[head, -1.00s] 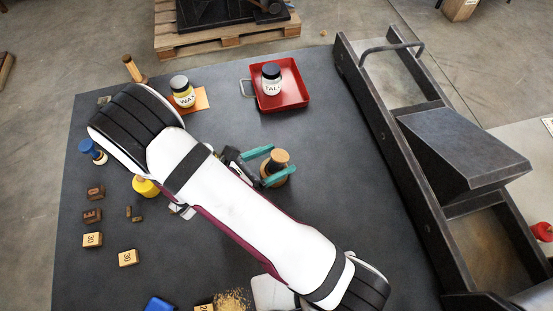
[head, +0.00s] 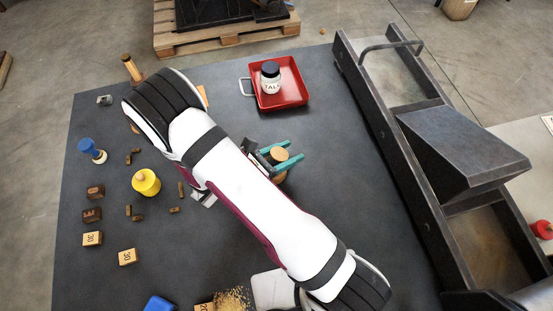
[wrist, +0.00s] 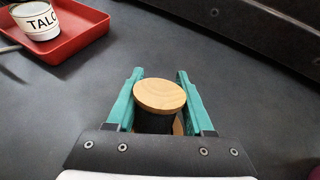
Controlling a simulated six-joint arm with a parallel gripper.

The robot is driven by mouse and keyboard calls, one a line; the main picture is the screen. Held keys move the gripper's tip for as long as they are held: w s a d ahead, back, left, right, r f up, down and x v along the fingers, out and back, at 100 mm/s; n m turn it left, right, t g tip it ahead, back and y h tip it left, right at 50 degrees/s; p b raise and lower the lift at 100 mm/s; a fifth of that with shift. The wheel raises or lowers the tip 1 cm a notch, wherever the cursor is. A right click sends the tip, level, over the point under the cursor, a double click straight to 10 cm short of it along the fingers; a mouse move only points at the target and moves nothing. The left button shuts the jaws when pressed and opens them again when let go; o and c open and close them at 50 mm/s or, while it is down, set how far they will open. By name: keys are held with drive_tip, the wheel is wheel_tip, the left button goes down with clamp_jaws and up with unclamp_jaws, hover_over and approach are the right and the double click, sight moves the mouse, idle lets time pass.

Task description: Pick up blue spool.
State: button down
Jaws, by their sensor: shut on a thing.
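A spool (head: 279,155) with round wooden ends stands near the middle of the mat. My gripper (head: 283,156) is shut on it, one teal finger on each side. In the wrist view the spool (wrist: 158,97) sits between the fingers (wrist: 160,92), its wooden top towards the camera. Its winding looks very dark; I cannot tell blue from black. Part of its lower end shows behind the winding. I cannot tell whether it touches the mat. A bright blue piece (head: 88,146) with a pale wooden base lies at the mat's left.
A red tray (head: 298,100) holding a TALC jar (head: 271,77) is behind the gripper. A dark metal frame (head: 385,140) runs along the right. A yellow piece (head: 146,182), wooden blocks (head: 92,238) and small brown bits lie left. The mat right of the spool is clear.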

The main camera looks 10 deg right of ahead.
sight(277, 155)
drive_tip(key=r+h, duration=0.1)
drive_tip(key=r, duration=0.2)
drive_tip(key=r+t+h, duration=0.1)
drive_tip(key=r, duration=0.6)
drive_tip(key=shift+a+r+t+h, duration=0.2)
drive_tip(key=shift+a+t+h, duration=0.1)
drive_tip(key=shift+a+h, duration=0.1)
drive_tip(key=shift+s+a+f+n+t+h, duration=0.2)
drive_tip(key=shift+n+t+h, duration=0.1)
drive_tip(key=shift+t+h, duration=0.1)
wheel_tip(277, 155, down, 7)
drive_tip(key=shift+a+f, duration=0.1)
drive_tip(key=shift+f, duration=0.05)
drive_tip(key=shift+c, duration=1.4)
unclamp_jaws()
drive_tip(key=shift+f, duration=0.15)
